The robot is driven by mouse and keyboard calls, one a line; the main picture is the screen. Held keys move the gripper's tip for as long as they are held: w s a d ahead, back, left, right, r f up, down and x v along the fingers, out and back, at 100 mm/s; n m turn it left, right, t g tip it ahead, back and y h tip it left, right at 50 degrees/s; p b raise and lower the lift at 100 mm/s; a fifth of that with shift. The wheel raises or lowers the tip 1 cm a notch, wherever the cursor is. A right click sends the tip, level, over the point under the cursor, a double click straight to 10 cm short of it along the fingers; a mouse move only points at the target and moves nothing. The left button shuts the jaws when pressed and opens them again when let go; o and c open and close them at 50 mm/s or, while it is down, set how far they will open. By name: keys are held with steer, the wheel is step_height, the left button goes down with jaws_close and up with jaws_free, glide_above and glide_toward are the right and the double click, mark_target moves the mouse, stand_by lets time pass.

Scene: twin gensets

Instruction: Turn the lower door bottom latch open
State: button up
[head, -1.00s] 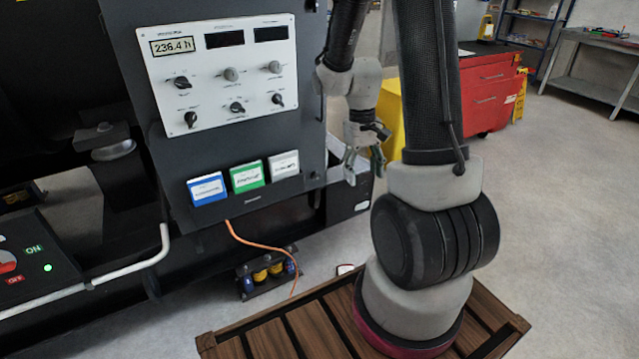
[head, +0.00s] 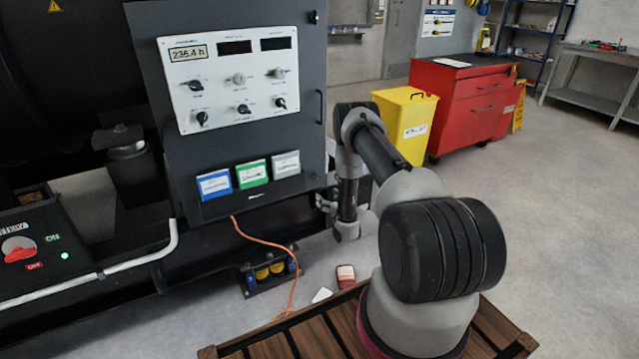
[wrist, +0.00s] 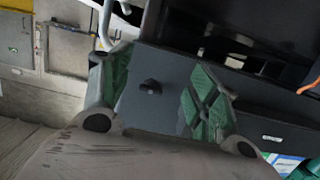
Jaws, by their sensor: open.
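The latch (wrist: 150,86) is a small black knob on a dark grey door (wrist: 165,65), near the door's edge in the wrist view. I cannot tell its turn angle. My gripper (wrist: 158,62) is open, with green-padded fingers on either side of the latch and a gap on each side. Nothing is held. I cannot tell how far the fingertips are from the door. In the head view my gripper (head: 326,200) is at the lower right corner of the grey cabinet front (head: 225,155), partly hidden by my arm. The latch is not clear there.
Blue, green and white holders (head: 251,174) sit on the cabinet front, below the white control panel (head: 232,82). An orange cable (head: 265,242) hangs below to the floor. A yellow bin (head: 405,120) and red cabinet (head: 463,95) stand right. Floor at right is clear.

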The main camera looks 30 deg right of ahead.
steer(key=t, duration=0.2)
glide_toward(318, 178)
steer(key=w, duration=0.9)
steer(key=shift+w+a+f, duration=0.1)
steer(key=shift+w+f, duration=0.05)
steer(key=shift+w, duration=0.1)
jaws_close()
